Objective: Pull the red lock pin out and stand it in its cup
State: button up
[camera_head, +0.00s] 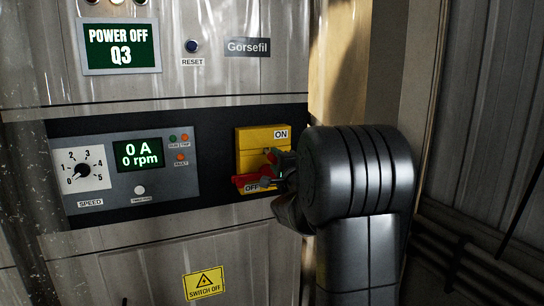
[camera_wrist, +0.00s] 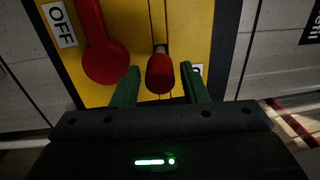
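The red lock pin (camera_wrist: 160,74) sits in the yellow switch plate (camera_head: 250,143), its rounded end toward my wrist camera and a short pale shank behind it. Part of the pin (camera_head: 271,157) shows in the head view above the red switch handle (camera_head: 247,181). The handle (camera_wrist: 101,55) is beside the pin in the wrist view and lies toward the OFF label. My gripper (camera_wrist: 160,68) is open, with one green finger on each side of the pin and visible gaps to both. My gripper (camera_head: 277,170) partly covers the plate in the head view. No cup shows.
Left of the plate is a speed panel (camera_head: 125,190) with a dial and a display reading 0 A, 0 rpm. A "POWER OFF Q3" sign (camera_head: 120,46) hangs above. A yellow "SWITCH OFF" label (camera_head: 204,283) is below. My arm hides the area right of the plate.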

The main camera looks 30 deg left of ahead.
grip_shut()
jog(key=shift+d, duration=0.1)
jog(key=v, duration=0.6)
jog(key=shift+b, duration=0.35)
dwell(0.5)
dwell(0.5)
